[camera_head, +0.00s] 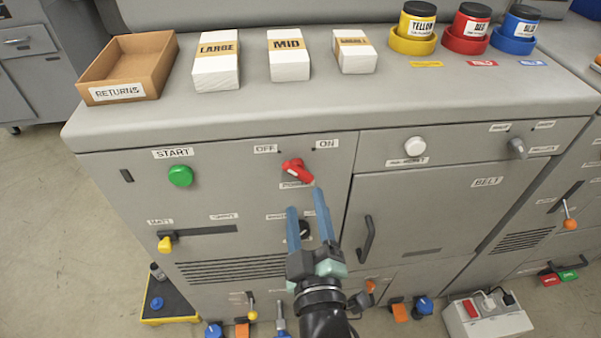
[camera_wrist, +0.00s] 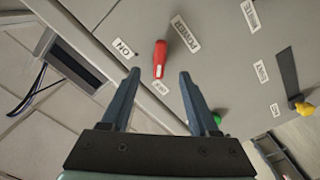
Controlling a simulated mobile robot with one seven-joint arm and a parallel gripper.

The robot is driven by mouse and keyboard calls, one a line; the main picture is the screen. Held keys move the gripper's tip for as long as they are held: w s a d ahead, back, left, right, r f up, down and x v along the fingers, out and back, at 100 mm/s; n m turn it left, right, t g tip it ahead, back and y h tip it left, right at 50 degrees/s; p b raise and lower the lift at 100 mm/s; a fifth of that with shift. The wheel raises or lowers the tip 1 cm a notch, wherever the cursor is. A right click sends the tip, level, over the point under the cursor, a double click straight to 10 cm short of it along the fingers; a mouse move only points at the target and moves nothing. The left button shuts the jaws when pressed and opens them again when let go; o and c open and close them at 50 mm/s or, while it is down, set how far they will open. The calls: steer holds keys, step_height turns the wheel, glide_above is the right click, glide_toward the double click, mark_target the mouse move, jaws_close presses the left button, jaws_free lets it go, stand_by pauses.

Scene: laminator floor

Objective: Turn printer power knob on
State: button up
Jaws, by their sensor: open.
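The red power knob (camera_head: 298,170) is on the front panel of the grey machine, below the OFF label (camera_head: 265,148) and ON label (camera_head: 327,143). It is tilted, its upper end toward the OFF side. In the wrist view the knob (camera_wrist: 160,59) has a white mark at the end facing the OFF label (camera_wrist: 161,88); the ON label (camera_wrist: 124,48) is off to its left. My gripper (camera_head: 305,200) is open and empty, its two blue fingers apart just below the knob. In the wrist view the knob appears between and beyond the fingertips (camera_wrist: 160,75). I see no contact.
A green START button (camera_head: 180,176) is left of the knob, with a yellow-handled slider (camera_head: 165,244) below it. A black dial (camera_head: 304,230) is partly behind my fingers. A door handle (camera_head: 367,237) sticks out at right. A RETURNS box (camera_head: 116,92) and white packs stand on top.

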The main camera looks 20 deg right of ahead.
mark_target(300, 177)
steer(key=p+x, duration=0.1)
steer(key=x, duration=0.6)
steer(key=shift+w+d, duration=0.15)
steer(key=shift+w, duration=0.15)
jaws_close()
